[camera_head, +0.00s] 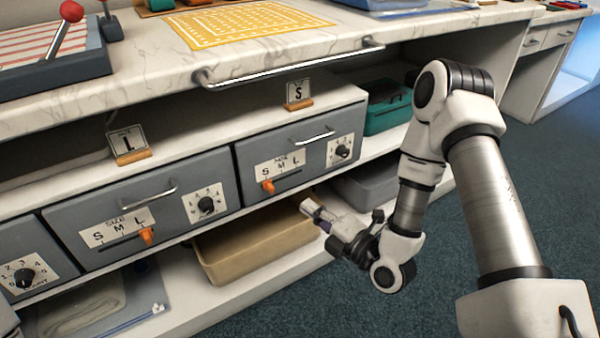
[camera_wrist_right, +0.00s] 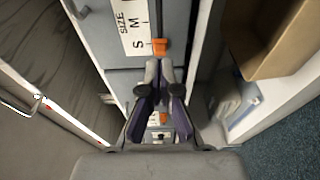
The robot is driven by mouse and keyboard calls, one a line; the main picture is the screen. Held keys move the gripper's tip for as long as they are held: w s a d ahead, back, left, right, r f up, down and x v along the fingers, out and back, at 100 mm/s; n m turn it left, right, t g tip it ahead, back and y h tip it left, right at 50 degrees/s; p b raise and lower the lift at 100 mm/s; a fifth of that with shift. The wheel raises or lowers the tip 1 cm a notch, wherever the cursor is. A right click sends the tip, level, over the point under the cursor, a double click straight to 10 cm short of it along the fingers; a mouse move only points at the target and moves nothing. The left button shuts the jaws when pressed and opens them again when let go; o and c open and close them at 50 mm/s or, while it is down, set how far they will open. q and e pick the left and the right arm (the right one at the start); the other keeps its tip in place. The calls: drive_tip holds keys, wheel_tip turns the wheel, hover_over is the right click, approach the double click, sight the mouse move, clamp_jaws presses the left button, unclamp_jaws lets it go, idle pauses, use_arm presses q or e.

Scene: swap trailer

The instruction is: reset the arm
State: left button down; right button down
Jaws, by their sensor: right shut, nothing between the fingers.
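My right arm comes in from the right in the head view. Its gripper (camera_head: 314,212) is shut and empty, low in front of the shelf below the right grey drawer (camera_head: 290,152). In the right wrist view the closed fingers (camera_wrist_right: 160,72) point toward the grey drawer fronts, near an orange slider (camera_wrist_right: 160,46) beside the size label. The gripper appears apart from the slider, though the exact gap is hard to tell. My left gripper is not in view.
A marble counter (camera_head: 150,55) with a metal rail overhangs the drawers. Another grey drawer (camera_head: 140,215) is at the left. A tan bin (camera_head: 245,250) stands on the lower shelf, and a teal bin (camera_head: 388,110) sits right of the drawers. Floor at the lower right is clear.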

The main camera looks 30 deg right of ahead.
drive_tip(key=shift+s, duration=0.35)
